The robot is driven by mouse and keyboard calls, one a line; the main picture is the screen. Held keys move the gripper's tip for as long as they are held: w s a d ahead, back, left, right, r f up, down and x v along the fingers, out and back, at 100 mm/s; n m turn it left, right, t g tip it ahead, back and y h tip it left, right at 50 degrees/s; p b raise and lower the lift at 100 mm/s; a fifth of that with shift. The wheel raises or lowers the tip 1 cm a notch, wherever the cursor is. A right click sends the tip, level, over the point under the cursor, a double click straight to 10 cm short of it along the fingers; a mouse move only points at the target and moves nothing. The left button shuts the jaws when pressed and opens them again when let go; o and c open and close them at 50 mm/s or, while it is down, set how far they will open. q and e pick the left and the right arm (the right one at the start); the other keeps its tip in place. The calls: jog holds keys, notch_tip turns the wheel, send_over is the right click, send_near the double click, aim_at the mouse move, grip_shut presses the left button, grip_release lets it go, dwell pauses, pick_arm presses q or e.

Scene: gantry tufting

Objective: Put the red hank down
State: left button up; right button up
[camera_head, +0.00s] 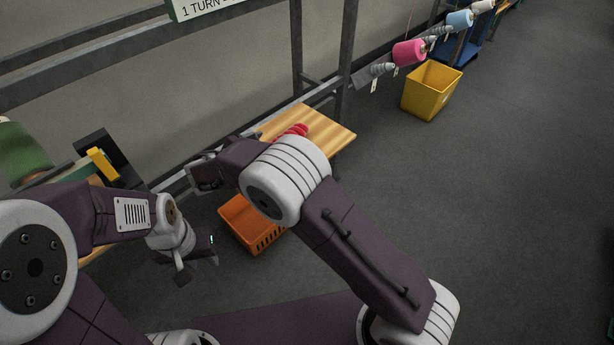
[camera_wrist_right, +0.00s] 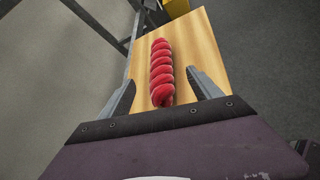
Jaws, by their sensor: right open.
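The red hank (camera_wrist_right: 161,72), a twisted bundle, lies lengthwise on a light wooden board (camera_wrist_right: 208,52). In the head view the hank (camera_head: 297,130) shows only in part, behind my right arm, on the striped board (camera_head: 335,134). My right gripper (camera_wrist_right: 160,80) is open, with one finger on each side of the hank's near half and a gap visible on both sides. Its fingers are hidden in the head view. My left gripper (camera_head: 199,270) hangs empty at the lower left, its fingers apart, away from the hank.
An orange basket (camera_head: 252,226) stands below the board, near my left gripper. Grey frame posts (camera_head: 347,50) rise behind the board. A yellow bin (camera_head: 430,92) and a pink cone (camera_head: 408,53) are at the back right. The floor on the right is clear.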

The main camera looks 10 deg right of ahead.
jog(key=s+d+m+g, duration=0.1)
jog(key=d, duration=0.1)
jog(key=s+d+f+m, duration=0.1)
jog(key=d+m+g, duration=0.1)
jog(key=d, duration=0.1)
jog(key=shift+s+d+f+g, duration=0.3)
jog(key=shift+s+f, duration=0.1)
jog(key=s+d+f+m+g+y, duration=0.1)
jog(key=s+d+m+g+y, duration=0.1)
jog(key=s+m, duration=0.5)
jog(key=s+d+f+m+g+y, duration=0.2)
jog(key=s+d+m+y, duration=0.1)
jog(key=s+d+m, duration=0.2)
jog(key=s+d+f+m+g+y, duration=0.2)
jog(key=s+d+m, duration=0.2)
jog(key=s+m, duration=0.6)
jog(key=shift+s+d, duration=0.15)
jog(key=shift+s, duration=0.7)
notch_tip(320, 180, up, 12)
jog(key=p, duration=1.2)
